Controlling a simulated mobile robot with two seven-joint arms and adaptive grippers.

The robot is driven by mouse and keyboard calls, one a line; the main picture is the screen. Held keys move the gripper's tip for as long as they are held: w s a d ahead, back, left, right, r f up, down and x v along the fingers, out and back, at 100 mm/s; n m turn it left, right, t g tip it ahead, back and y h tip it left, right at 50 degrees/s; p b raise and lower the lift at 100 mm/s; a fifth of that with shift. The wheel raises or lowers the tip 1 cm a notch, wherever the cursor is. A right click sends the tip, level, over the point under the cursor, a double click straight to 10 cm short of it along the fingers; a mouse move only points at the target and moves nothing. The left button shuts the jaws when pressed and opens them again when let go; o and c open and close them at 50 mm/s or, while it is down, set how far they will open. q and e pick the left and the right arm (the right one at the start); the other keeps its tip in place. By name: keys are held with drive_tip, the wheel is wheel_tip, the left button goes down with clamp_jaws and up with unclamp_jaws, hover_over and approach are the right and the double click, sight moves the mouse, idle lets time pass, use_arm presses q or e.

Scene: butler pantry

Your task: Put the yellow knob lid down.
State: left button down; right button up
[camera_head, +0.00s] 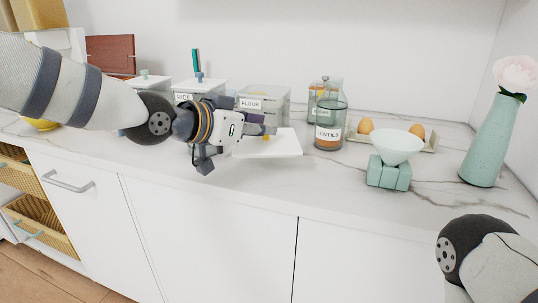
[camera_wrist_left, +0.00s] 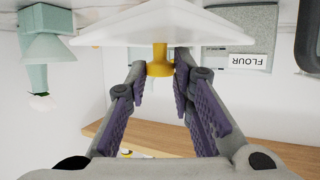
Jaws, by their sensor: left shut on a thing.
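The yellow knob lid is a flat white square plate (camera_head: 268,146) with a small yellow knob (camera_head: 266,138). It is over the counter in front of the FLOUR canister. In the left wrist view, the white plate (camera_wrist_left: 125,28) fills the top and the yellow knob (camera_wrist_left: 159,66) points into my jaws. My left gripper (camera_wrist_left: 160,82), with purple finger pads, is shut on the knob. In the head view, my left gripper (camera_head: 264,128) reaches in from the left. I cannot tell whether the plate touches the counter. My right gripper is out of view.
Behind are the RICE canister (camera_head: 198,92) and FLOUR canister (camera_head: 265,100). The front counter right of the lid is clear.

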sight(242, 150)
use_arm(q)
drive_tip(key=shift+w+d+f, duration=0.3)
drive_tip(key=shift+w+f, duration=0.1)
drive_tip(key=shift+f, duration=0.15)
drive_tip(key=shift+w+d+f, duration=0.25)
drive_tip(key=shift+w+f, duration=0.1)
drive_tip(key=shift+f, duration=0.15)
drive_tip(key=shift+w+d+f, duration=0.15)
drive_tip(key=shift+f, duration=0.85)
drive_tip(key=shift+w+d+f, duration=0.1)
drive_tip(key=shift+d+f, duration=0.05)
drive_tip(key=shift+f, duration=0.85)
drive_tip(key=c, duration=1.4)
unclamp_jaws()
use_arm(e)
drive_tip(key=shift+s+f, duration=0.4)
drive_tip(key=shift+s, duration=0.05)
use_arm(q)
drive_tip(key=shift+r, duration=0.2)
drive_tip(key=p+v, duration=0.1)
drive_tip(key=v, duration=1)
drive_tip(key=shift+r+p, duration=0.25)
drive_tip(key=shift+p, duration=0.1)
drive_tip(key=shift+s+a, duration=0.35)
drive_tip(key=shift+f, duration=0.15)
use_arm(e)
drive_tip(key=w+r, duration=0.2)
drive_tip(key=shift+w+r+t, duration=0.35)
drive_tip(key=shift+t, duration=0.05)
